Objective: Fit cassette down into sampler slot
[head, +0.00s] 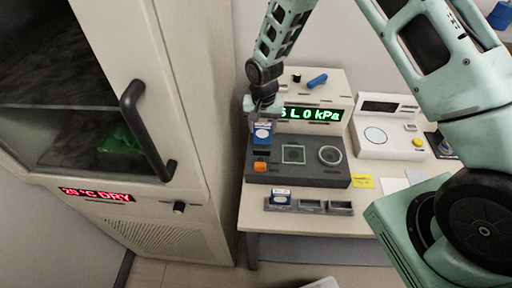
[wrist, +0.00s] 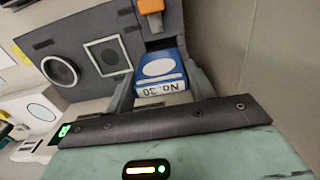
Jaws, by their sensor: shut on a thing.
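My gripper (head: 263,122) is shut on a blue and white cassette (head: 262,136), one finger on each side. In the wrist view the cassette (wrist: 161,72) shows a white oval on its blue face and the label "No. 20" on its near edge. The sampler (head: 310,174) is a dark grey block on the table. Its dark slot (head: 261,153) lies just beyond the cassette, above an orange part (head: 260,167). In the wrist view the slot (wrist: 160,44) is partly hidden behind the cassette. I cannot tell whether the cassette touches the slot.
The sampler has a square frame (head: 293,154) and a round ring (head: 330,155). A white scale (head: 386,143) stands to the right. A tall cabinet (head: 180,110) stands close on the left.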

